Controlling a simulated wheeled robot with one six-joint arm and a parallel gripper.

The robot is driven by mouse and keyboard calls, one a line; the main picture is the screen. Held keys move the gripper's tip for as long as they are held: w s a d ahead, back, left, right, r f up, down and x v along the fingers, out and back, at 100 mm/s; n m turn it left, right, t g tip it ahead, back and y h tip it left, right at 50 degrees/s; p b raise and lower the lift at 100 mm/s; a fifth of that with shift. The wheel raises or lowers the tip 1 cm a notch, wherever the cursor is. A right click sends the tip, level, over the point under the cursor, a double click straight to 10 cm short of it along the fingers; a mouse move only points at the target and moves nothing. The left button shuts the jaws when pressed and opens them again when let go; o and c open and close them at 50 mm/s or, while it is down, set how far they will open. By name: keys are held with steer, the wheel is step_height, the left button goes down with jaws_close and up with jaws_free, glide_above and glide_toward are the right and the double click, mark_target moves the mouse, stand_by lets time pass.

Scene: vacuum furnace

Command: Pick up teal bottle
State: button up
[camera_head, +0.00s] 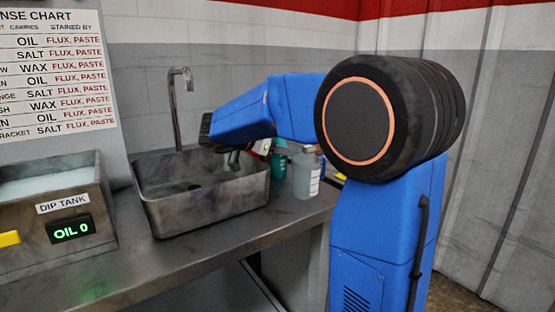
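The teal bottle (277,175) stands on the metal counter, just right of the sink. My blue arm and a red-and-white thing partly hide its upper part. My gripper (233,160) is the small dark shape below the end of my arm, over the right part of the sink and left of the teal bottle. It looks apart from the bottle. It is too small and dark to tell whether its fingers are open or shut.
A grey bottle (306,176) with a white label stands close right of the teal one. A metal sink (205,208) with a tall faucet (177,110) is at the middle. The dip tank (75,205), reading "OIL 0", is at left. The counter's front strip (170,262) is clear.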

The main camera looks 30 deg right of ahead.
steer(key=c, duration=0.5)
steer(key=shift+r, duration=0.25)
steer(key=shift+r, duration=13.65)
steer(key=shift+r, duration=0.1)
